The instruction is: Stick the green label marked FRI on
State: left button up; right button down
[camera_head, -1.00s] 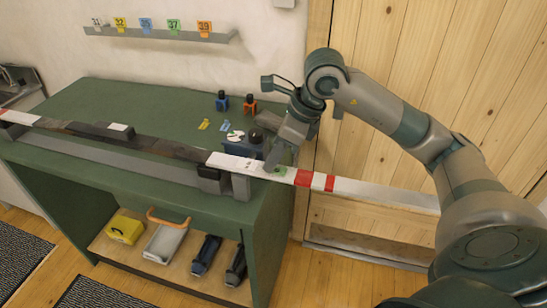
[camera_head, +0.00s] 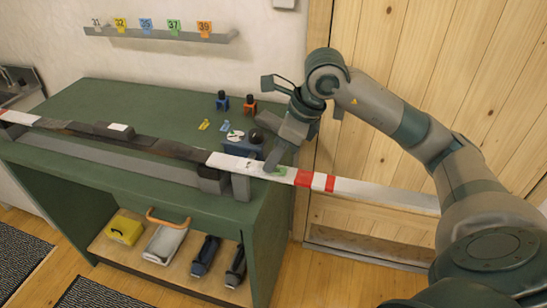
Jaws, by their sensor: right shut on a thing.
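A green label (camera_head: 279,171) shows against the top of a long ski (camera_head: 380,193), on its white part just left of the red bands. Its marking is too small to read. My right gripper (camera_head: 271,167) reaches down from above right and is shut on the label, with its tip at the ski's surface. The fingers hide part of the label, and I cannot tell whether it lies flat against the ski. My left gripper is out of view.
The ski lies along the green bench (camera_head: 150,105) and juts out past its right end. Yellow and blue tags (camera_head: 204,125) and small bottles (camera_head: 250,103) stand behind it. A wall rail (camera_head: 160,35) holds numbered tags. A wooden door is at right.

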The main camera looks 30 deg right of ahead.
jog(key=shift+s+f, duration=0.1)
jog(key=shift+f, duration=0.05)
jog(key=c, duration=1.7)
grip_release()
jog(key=shift+c, duration=0.2)
jog(key=o, duration=0.4)
jog(key=shift+r, duration=0.25)
jog(key=shift+r+p, duration=1.55)
jog(key=shift+r, duration=1.35)
jog(key=shift+f, duration=0.1)
